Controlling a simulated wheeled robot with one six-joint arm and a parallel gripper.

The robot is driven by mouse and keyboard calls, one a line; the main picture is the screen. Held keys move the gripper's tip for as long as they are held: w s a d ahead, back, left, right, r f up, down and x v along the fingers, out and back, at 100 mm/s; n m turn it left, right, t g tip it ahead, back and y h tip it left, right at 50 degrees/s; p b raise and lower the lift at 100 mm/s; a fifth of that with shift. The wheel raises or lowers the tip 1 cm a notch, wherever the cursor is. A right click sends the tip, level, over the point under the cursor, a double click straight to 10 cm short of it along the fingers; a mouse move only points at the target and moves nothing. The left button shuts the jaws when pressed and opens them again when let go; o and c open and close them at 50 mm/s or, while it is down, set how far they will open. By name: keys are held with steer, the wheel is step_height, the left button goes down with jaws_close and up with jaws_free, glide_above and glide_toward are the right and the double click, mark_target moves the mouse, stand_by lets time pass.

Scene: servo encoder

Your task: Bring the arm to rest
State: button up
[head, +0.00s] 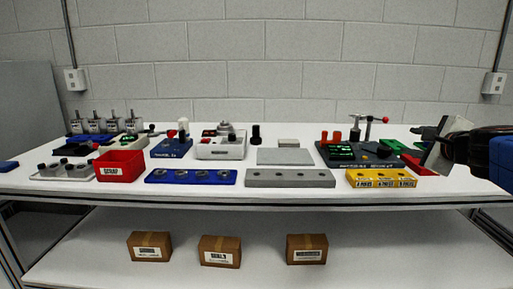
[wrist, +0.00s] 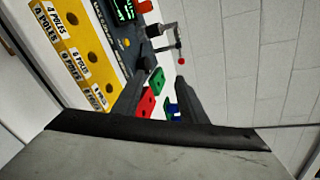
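My gripper (head: 428,131) is at the right of the head view, raised over the right end of the white workbench. Its dark fingers point left, and my dark wrist and a blue arm link run off the right edge. In the wrist view, my gripper (wrist: 158,92) shows two dark fingers spread apart with nothing held between them. A red block (wrist: 149,101) and a green block (wrist: 157,80) show beyond the gap, apart from the fingers.
The white workbench (head: 215,197) holds a yellow block (head: 381,179), a dark test station (head: 340,153), a grey block (head: 290,178), a blue block (head: 190,177) and a red scrap bin (head: 120,166). Three cardboard boxes lie on the lower shelf (head: 380,256). The bench's front strip is clear.

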steer(key=s+a+f+n+g+y, duration=0.45)
steer(key=s+a+f+n, duration=0.75)
steer(key=a+f+n, duration=0.3)
steer(key=s+f+n+g+h, duration=0.3)
steer(key=s+f+n+g, duration=0.2)
steer(key=s+f+n, duration=0.3)
steer(key=s+f, duration=0.3)
steer(key=s, duration=0.3)
steer(key=shift+d+n+g+h, duration=0.3)
steer(key=shift+d+g+h, duration=0.05)
steer(key=shift+d, duration=0.05)
